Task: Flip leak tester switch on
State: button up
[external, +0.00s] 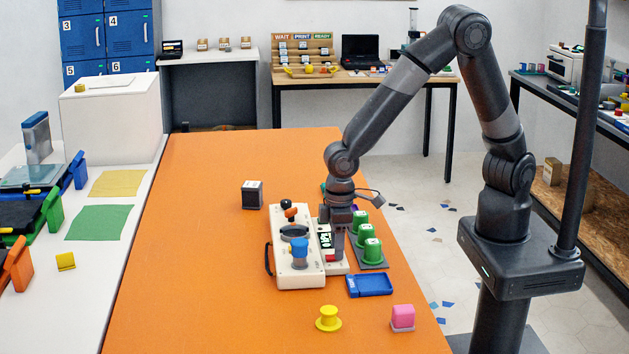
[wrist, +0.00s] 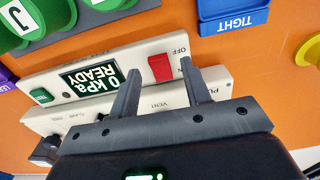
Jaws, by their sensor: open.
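The leak tester is a cream-coloured unit (external: 336,267) on the orange table, beside a larger cream box with a blue knob. In the wrist view its panel (wrist: 208,57) has a dark display (wrist: 92,80) reading "0 kPa READY" upside down. The red rocker switch (wrist: 162,68) sits on this panel, with an "OFF" label near one end. I cannot tell which way the rocker is tilted. My gripper (wrist: 160,69) is open, with one finger on each side of the switch in the picture; contact cannot be told. In the external view my gripper (external: 338,246) points down over the tester.
Green spools (external: 372,250) stand on a dark rack right of the tester. A blue "TIGHT" tray (external: 370,285), a yellow spool (external: 328,319) and a pink block (external: 402,317) lie nearer the front. A dark block (external: 252,195) stands behind left. The table's left part is clear.

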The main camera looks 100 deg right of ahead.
notch_tip(320, 180, up, 10)
jog(key=shift+s, duration=0.15)
jog(key=shift+r, duration=0.1)
dwell(0.5)
jog(key=s+d+r+t, duration=0.1)
jog(key=s+d+r, duration=0.2)
jog(key=s+r, duration=0.2)
jog(key=s+d+r+t, duration=0.2)
jog(key=s+d+r, duration=0.1)
jog(key=s, duration=0.7)
jog(key=s+d+r+t, duration=0.2)
jog(key=s+d+r, duration=0.1)
jog(key=s+r, duration=0.3)
jog(key=shift+s+d+r, duration=0.25)
jog(key=shift+s+r, duration=0.1)
jog(key=shift+s, duration=0.45)
jog(key=shift+o, duration=0.3)
